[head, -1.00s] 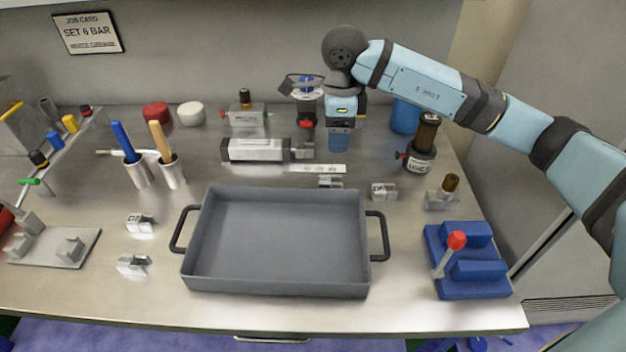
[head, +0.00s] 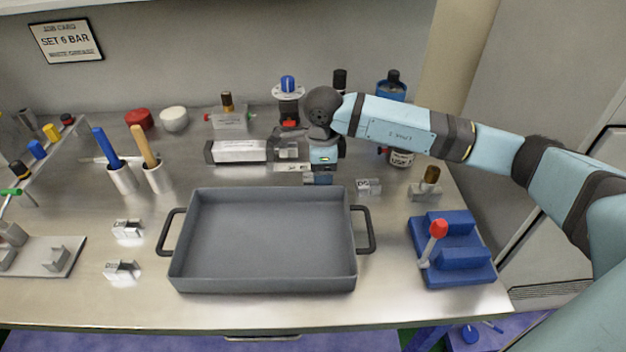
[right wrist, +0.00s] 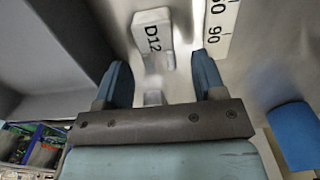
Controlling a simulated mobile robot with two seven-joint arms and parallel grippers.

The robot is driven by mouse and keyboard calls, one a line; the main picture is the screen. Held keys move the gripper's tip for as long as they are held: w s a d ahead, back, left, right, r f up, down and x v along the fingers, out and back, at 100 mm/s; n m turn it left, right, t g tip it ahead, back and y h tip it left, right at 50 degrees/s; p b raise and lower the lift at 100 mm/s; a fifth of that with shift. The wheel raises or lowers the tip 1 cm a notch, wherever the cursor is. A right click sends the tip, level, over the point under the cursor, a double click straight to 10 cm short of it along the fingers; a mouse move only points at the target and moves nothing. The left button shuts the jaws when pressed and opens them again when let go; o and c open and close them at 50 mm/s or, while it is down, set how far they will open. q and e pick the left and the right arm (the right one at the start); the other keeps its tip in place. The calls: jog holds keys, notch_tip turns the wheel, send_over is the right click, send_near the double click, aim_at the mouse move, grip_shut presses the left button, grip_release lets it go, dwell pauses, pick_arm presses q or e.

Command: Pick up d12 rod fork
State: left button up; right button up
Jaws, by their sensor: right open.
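The d12 rod fork (right wrist: 152,32) shows in the right wrist view as a pale metal block marked D12, with its narrower prong part blurred between my fingers. My right gripper (right wrist: 160,75) is open around that narrower end, its blue fingers one on each side; I cannot tell whether they touch it. In the head view my right gripper (head: 322,176) points down behind the tray's far edge and mostly hides the fork. My left gripper is not in view.
A grey tray (head: 262,283) fills the front middle. A scale strip (head: 292,168) and a cylinder (head: 238,151) lie close to the left of the gripper. Another marked fork (head: 368,187) is to its right. A blue lever fixture (head: 455,262) stands front right.

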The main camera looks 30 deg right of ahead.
notch_tip(320, 180, down, 2)
jog(key=shift+f, duration=0.1)
jog(key=c, duration=1)
jog(key=shift+c, duration=0.2)
